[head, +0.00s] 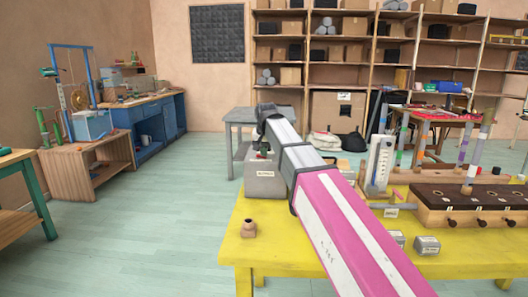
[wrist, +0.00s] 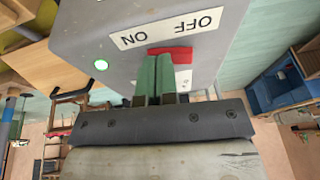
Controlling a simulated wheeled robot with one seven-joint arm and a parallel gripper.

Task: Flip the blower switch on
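The blower box (head: 265,184) is a grey box with a small label, on the left part of the yellow table. In the wrist view its grey face (wrist: 215,35) fills the top, with an upside-down ON/OFF plate (wrist: 172,28). The red switch (wrist: 182,54) is just below the plate, partly hidden by my fingers.
The yellow table (head: 245,254) also holds a brown wooden chest (head: 450,218), a white gauge stand (head: 378,163) and small grey blocks (head: 427,245). A small brown fitting (head: 249,228) stands near the front left edge. The floor to the left is clear.

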